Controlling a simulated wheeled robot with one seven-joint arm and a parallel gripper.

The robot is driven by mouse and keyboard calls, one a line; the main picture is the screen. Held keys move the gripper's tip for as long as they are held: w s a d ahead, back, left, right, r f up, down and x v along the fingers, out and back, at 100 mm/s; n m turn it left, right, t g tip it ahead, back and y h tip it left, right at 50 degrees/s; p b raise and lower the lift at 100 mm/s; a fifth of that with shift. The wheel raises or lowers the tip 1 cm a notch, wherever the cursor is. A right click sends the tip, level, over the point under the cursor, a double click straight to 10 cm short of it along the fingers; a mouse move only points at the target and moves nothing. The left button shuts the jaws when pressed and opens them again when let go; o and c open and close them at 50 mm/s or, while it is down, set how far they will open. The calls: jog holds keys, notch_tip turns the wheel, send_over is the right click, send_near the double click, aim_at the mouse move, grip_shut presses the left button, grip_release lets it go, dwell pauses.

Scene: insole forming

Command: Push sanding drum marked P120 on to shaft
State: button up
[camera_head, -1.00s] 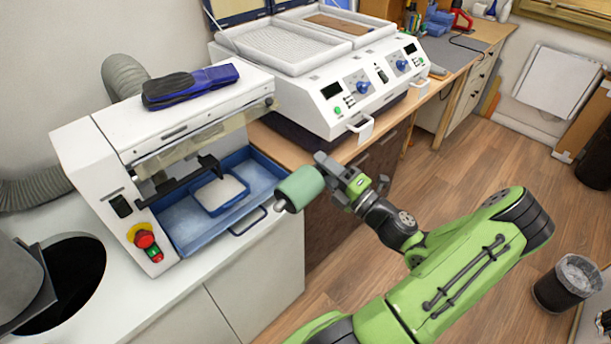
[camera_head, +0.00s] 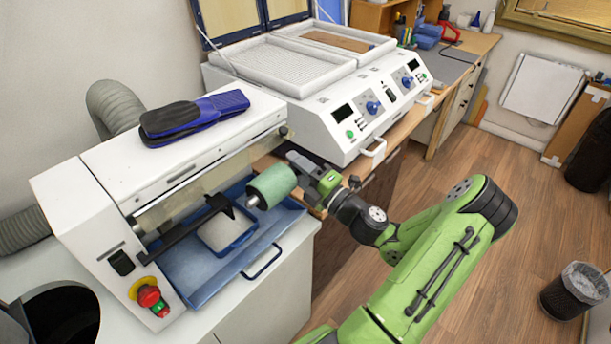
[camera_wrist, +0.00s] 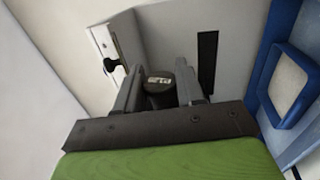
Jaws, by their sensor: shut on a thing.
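The sanding drum (camera_head: 272,187) is a green cylinder with a pale metal end piece pointing left. My gripper (camera_head: 302,172) is shut on its right end and holds it in the air by the right side of the sanding machine (camera_head: 165,160). In the wrist view, the dark end of the drum (camera_wrist: 160,90) sits between the fingers of my gripper (camera_wrist: 160,80); its small label is too small to read. A black bar (camera_head: 185,230) runs along the machine's open front, left of the drum and apart from it. I cannot make out the shaft clearly.
A blue tray (camera_head: 205,285) with a smaller blue-rimmed tray (camera_head: 252,232) lies below the drum. A white heating unit (camera_head: 320,110) stands behind my gripper. A red stop button (camera_head: 148,296) is at the machine's left front.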

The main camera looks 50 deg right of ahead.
jog(key=f+p+x, duration=0.2)
jog(key=p+x, duration=0.3)
jog(key=x, duration=0.6)
jog(key=shift+w, duration=0.6)
jog(key=shift+p, duration=0.5)
jog(key=shift+s+a, duration=0.1)
jog(key=shift+a, duration=0.65)
jog(key=shift+p, duration=1.15)
dwell(0.5)
